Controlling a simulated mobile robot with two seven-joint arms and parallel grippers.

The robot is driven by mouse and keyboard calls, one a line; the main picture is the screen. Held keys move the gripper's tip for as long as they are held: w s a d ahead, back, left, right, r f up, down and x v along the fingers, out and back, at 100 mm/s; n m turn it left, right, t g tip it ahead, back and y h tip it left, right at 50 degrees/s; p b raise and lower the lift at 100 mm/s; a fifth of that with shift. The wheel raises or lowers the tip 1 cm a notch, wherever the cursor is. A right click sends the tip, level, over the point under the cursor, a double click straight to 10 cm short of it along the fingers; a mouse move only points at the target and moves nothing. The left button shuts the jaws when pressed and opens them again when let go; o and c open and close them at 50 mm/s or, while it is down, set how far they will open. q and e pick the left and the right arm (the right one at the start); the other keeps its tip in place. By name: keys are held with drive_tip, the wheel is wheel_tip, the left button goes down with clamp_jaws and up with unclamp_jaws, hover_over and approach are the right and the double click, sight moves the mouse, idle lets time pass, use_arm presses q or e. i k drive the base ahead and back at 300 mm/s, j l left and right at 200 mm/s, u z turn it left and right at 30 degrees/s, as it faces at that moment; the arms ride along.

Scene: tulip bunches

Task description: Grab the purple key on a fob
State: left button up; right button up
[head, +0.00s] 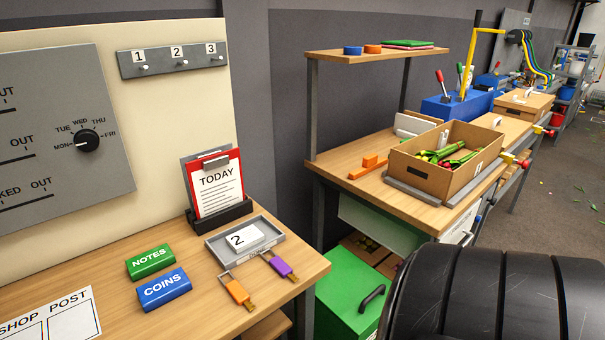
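The purple key on a fob (280,265) lies on the wooden desk near its right edge, just in front of a grey tray. Neither gripper is in view. A large black rounded part at the lower right appears to be my own arm, and it is apart from the keys.
The grey tray (282,237) holds a card marked 2. A TODAY clipboard (216,187) stands behind it. Green NOTES (150,261) and blue COINS (164,290) blocks lie left. A second bench with a cardboard box (425,180) and a green cabinet (345,290) stand right.

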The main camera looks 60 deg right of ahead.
sight(279, 266)
drive_tip(key=z, duration=1.55)
drive_tip(key=i+l+z, duration=0.1)
drive_tip(key=l, duration=0.2)
drive_tip(key=i, duration=0.05)
